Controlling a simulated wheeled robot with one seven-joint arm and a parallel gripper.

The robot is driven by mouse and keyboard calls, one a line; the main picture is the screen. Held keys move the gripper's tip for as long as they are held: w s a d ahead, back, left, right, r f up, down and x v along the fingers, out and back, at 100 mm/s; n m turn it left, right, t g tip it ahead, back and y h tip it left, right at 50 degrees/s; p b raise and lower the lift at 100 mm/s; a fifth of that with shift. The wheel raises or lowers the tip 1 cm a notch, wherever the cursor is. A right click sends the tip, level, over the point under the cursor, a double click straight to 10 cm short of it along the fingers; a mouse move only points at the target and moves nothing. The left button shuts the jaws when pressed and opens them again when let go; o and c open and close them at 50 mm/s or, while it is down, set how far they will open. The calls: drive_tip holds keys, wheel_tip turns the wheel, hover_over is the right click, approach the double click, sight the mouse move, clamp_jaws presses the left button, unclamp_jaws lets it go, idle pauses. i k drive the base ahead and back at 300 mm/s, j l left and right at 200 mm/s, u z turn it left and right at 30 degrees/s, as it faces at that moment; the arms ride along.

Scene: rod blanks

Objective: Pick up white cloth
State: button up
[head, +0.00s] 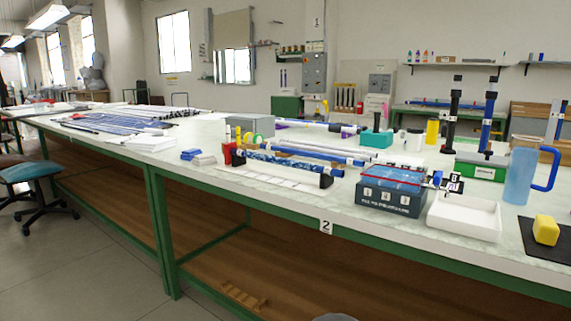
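A small folded whitish cloth (203,159) appears to lie on the long workbench (180,176), near its front edge, left of centre. A folded blue cloth (189,154) lies right beside it, on its left. At this size I cannot be sure of the fabric. A flat white stack (150,144), perhaps paper, lies further left on the bench. My gripper is not in view.
A rack with a red end block (228,153) and blue rods stands right of the cloths. Further right are a dark blue box (392,199), a white tray (464,218), a blue mug (520,176) and a yellow block (546,229). A stool (23,171) stands on the floor at left.

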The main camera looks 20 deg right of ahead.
sight(203, 159)
drive_tip(key=i+j, duration=0.15)
drive_tip(key=i, duration=0.15)
drive_tip(key=i+j+z, duration=0.4)
drive_tip(key=i, duration=0.15)
drive_tip(key=i+j+z, duration=0.4)
drive_tip(key=i+j, duration=0.05)
drive_tip(key=i, duration=0.05)
